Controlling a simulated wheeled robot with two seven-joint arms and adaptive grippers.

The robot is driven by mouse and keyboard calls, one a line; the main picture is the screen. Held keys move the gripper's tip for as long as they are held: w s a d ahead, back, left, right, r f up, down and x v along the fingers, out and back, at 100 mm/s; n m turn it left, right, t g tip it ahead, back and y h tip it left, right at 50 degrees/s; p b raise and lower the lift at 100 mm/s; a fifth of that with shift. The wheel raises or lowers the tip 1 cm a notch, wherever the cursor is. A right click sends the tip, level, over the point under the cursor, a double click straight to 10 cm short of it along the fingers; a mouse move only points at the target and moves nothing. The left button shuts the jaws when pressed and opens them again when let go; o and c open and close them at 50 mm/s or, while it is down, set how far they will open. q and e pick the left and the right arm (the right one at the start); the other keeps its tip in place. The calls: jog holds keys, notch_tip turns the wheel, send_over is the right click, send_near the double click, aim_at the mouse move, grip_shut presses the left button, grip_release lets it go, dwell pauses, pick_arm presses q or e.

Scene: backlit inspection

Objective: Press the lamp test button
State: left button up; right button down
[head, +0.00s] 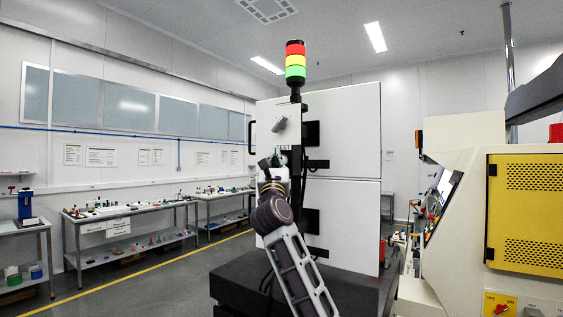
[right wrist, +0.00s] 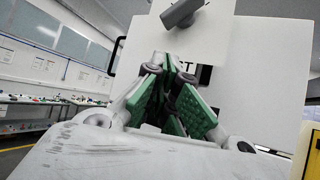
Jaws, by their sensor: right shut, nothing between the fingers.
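I cannot tell whether the tips touch the panel.
A grey rotary handle (head: 280,124) sticks out above the label. Black brackets (head: 312,133) sit at the cabinet's door edge. A cream machine with a yellow panel (head: 526,200) stands at the right. Workbenches (head: 130,211) with small parts line the left wall.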

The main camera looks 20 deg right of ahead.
pick_arm(q)
jog(key=shift+a+r+p, duration=0.3)
jog(key=shift+a+r, duration=0.05)
jog(key=shift+a, duration=0.45)
pick_arm(e)
jog(key=shift+s+a, duration=0.8)
jog(key=shift+a, duration=0.2)
jog(key=shift+s+a, duration=0.75)
jog(key=shift+a, duration=0.25)
pick_arm(q)
jog(key=shift+d, duration=0.1)
